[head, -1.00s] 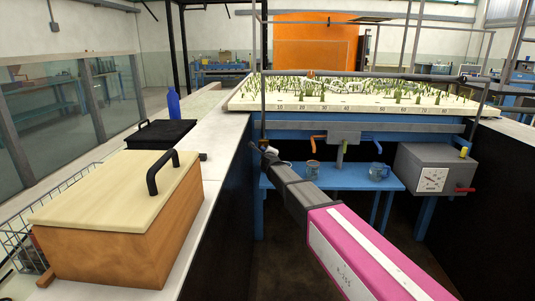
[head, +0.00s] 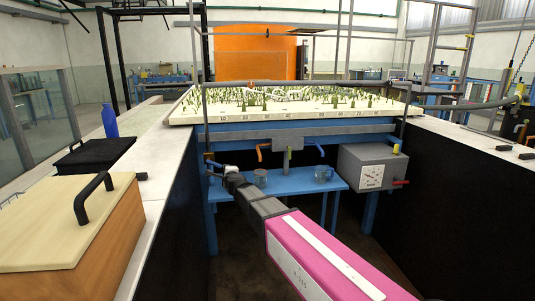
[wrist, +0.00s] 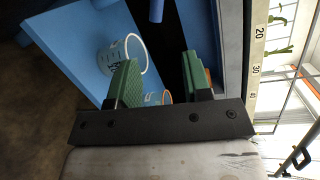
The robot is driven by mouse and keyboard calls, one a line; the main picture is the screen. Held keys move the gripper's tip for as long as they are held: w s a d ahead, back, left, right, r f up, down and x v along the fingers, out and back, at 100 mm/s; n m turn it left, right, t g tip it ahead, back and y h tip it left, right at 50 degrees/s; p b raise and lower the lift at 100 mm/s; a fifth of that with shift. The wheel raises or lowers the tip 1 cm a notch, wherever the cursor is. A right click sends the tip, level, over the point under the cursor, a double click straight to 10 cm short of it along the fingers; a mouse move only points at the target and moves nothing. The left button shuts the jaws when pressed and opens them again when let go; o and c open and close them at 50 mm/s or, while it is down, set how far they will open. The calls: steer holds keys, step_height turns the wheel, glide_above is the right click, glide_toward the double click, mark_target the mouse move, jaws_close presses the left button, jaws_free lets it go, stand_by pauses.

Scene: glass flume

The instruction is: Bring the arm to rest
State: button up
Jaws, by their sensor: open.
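My arm reaches forward and left in the head view, its pink link in front. My gripper (head: 216,170) is at its far end, near the left end of the blue table (head: 290,184). In the wrist view the green-padded fingers of my gripper (wrist: 160,80) are apart, with nothing held between them. A mug with dark markings (wrist: 125,52) shows beyond the left finger. I cannot tell whether the fingers touch anything.
Two mugs (head: 260,177) (head: 323,173) stand on the blue table. A model landscape (head: 290,100) on a pale board is above it. A grey dial box (head: 372,167) is at right. A wooden box (head: 60,230) and a black case (head: 95,156) lie on the left ledge.

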steer(key=s+d+f+n+g+h, duration=0.1)
steer(key=s+d+f+n+g, duration=0.55)
steer(key=d, duration=0.65)
steer(key=s+d+f+n+g, duration=0.3)
steer(key=s+d+f+n, duration=0.4)
steer(key=d+f, duration=0.4)
steer(key=s+d+f+n+g+h, duration=0.1)
steer(key=s+d+f+g+h, duration=0.1)
steer(key=s+d, duration=0.5)
steer(key=s+d+f+g+h, duration=0.3)
steer(key=s+d, duration=0.3)
steer(key=d, duration=0.7)
steer(key=shift+s+f+n+h, duration=0.2)
steer(key=shift+s+n+h, duration=0.2)
steer(key=shift+h, duration=0.2)
steer(key=shift+a+g, duration=0.1)
steer(key=shift+g, duration=0.15)
